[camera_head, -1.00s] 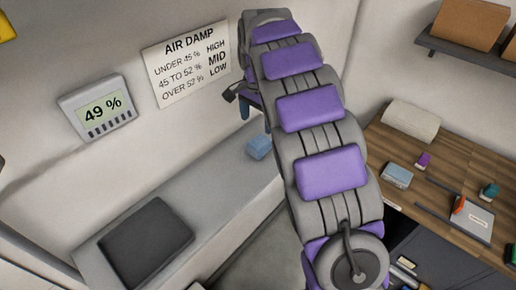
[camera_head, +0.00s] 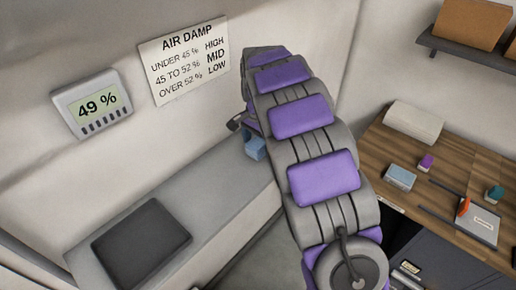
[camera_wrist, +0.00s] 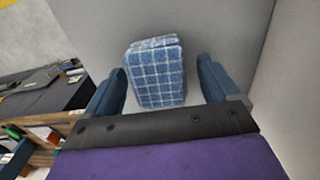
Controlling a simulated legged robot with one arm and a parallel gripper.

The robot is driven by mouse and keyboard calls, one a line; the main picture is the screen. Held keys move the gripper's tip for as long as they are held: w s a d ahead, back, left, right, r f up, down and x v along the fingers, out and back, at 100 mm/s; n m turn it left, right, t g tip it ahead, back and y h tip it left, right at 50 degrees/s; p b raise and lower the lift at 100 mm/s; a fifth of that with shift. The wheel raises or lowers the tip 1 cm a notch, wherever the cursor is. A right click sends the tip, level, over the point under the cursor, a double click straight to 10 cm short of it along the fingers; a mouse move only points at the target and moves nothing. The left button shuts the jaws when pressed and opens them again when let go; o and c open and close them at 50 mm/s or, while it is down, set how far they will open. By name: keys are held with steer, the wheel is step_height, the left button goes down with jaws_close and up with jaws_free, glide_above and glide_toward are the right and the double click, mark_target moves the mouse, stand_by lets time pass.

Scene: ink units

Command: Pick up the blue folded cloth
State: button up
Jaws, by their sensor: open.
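The blue folded cloth (camera_wrist: 156,75) has a white check pattern and lies on the pale grey ledge (camera_wrist: 215,25) in the wrist view. My gripper (camera_wrist: 165,85) is open, with one dark blue finger on each side of the cloth. A gap shows between the cloth and the right finger; the left finger is closer to it. I cannot tell how far the fingertips have come down. In the head view the cloth (camera_head: 255,149) is a small blue block beside the end of my arm. My gripper is mostly hidden behind my arm there.
A black mat (camera_head: 142,243) lies on the ledge's near end. A meter (camera_head: 92,104) reading 49 % and an AIR DAMP chart (camera_head: 185,60) are on the wall. A wooden desk (camera_head: 375,150) at right holds a cream roll (camera_head: 414,122), a light blue box (camera_head: 400,178) and small items.

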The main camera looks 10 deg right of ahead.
mark_target(259, 143)
steer(key=c, duration=1)
steer(key=shift+r, duration=0.2)
steer(key=shift+c, duration=0.2)
steer(key=shift+r+p, duration=0.4)
steer(key=shift+r, duration=0.5)
steer(key=shift+s+r, duration=0.4)
steer(key=shift+r, duration=0.35)
steer(key=s+r+p, duration=0.1)
steer(key=s+p, duration=0.1)
steer(key=s, duration=1.3)
steer(key=shift+d+r, duration=0.2)
steer(key=shift+d, duration=0.25)
